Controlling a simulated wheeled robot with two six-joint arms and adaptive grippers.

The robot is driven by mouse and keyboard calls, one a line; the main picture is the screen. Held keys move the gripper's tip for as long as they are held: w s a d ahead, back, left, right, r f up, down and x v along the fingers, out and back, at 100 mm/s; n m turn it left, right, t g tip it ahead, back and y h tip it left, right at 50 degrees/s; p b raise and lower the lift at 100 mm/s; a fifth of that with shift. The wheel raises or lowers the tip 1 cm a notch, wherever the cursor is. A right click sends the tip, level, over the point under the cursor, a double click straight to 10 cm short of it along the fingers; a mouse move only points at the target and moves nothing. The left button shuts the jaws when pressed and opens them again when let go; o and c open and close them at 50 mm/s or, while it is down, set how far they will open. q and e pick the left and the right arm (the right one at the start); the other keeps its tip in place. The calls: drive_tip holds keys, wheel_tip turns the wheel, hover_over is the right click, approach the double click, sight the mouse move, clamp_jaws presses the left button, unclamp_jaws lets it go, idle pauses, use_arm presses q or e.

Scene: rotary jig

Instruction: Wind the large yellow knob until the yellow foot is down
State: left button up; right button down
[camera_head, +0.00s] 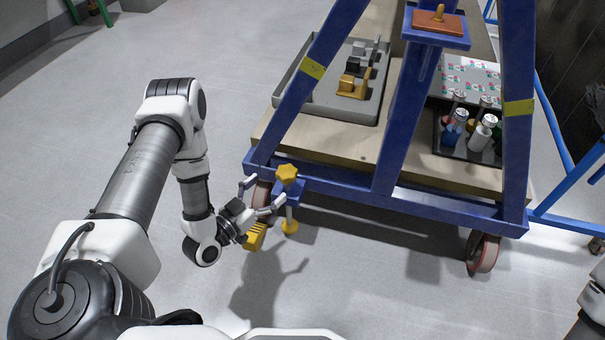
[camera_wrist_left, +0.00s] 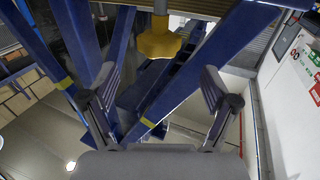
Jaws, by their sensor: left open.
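The large yellow knob (camera_head: 287,172) is lobed and sits on top of a blue bracket at the near left corner of the blue frame. The yellow foot (camera_head: 290,227) hangs on a short rod below that bracket; whether it touches the floor is unclear. My left gripper (camera_head: 263,195) is open beside the knob, on its left. In the left wrist view the knob (camera_wrist_left: 160,40), with its spindle, shows ahead of the spread, empty fingers (camera_wrist_left: 159,78). No finger visibly touches it. My right gripper is outside the views.
The blue frame (camera_head: 384,186) stands on caster wheels (camera_head: 483,252). Its wooden deck (camera_head: 430,170) carries a grey tray (camera_head: 340,108) with parts and a dark tray (camera_head: 455,150) with bottles. A red-brown pad with a handle (camera_head: 437,22) sits higher up. The floor left of the frame is clear.

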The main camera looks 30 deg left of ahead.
sight(279, 179)
use_arm(q)
drive_tip(key=w+b, duration=0.1)
drive_tip(key=w, duration=0.1)
drive_tip(key=w+b, duration=0.1)
drive_tip(key=w, duration=0.1)
drive_tip(key=w+d+b, duration=0.1)
drive_tip(key=w, duration=0.1)
drive_tip(key=shift+w+d+f+b, duration=0.1)
drive_tip(key=shift+w+f+b, duration=0.15)
drive_tip(key=shift+w+b, duration=0.1)
drive_tip(key=shift+w+r, duration=0.15)
drive_tip(key=shift+w, duration=0.3)
drive_tip(key=c, duration=1.2)
